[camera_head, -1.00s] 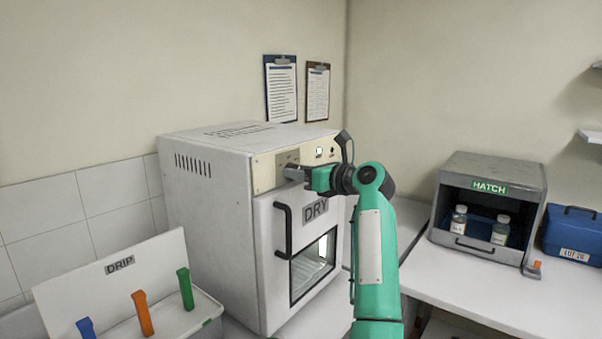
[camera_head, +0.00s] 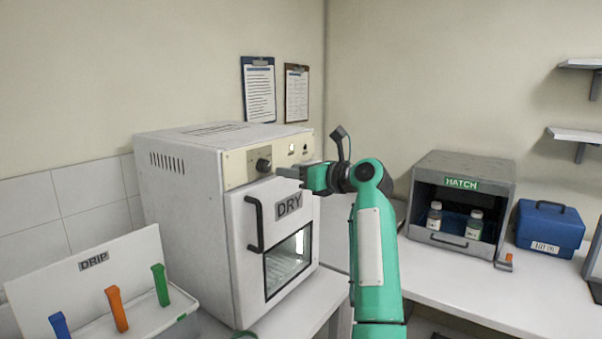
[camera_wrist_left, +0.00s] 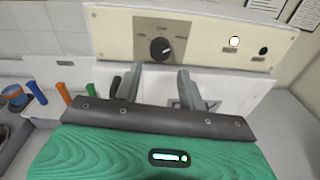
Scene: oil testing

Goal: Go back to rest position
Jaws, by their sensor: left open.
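My left gripper (camera_head: 290,172) is open and empty, in front of the upper door of the white drying oven (camera_head: 190,200). In the left wrist view, its two fingers (camera_wrist_left: 160,78) stand apart, below the oven's black dial knob (camera_wrist_left: 160,48), with nothing between them. The knob also shows in the head view (camera_head: 263,165), clear of the fingers. The oven door, labelled DRY (camera_head: 289,206), looks closed. My right gripper is in neither view.
A white DRIP rack (camera_head: 75,265) with blue, orange and green strips stands left of the oven. At right, a grey hatch box (camera_head: 465,165) holds two bottles beside a blue case (camera_head: 549,225). Shelves (camera_head: 575,135) are on the right wall. Counter before the hatch is mostly clear.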

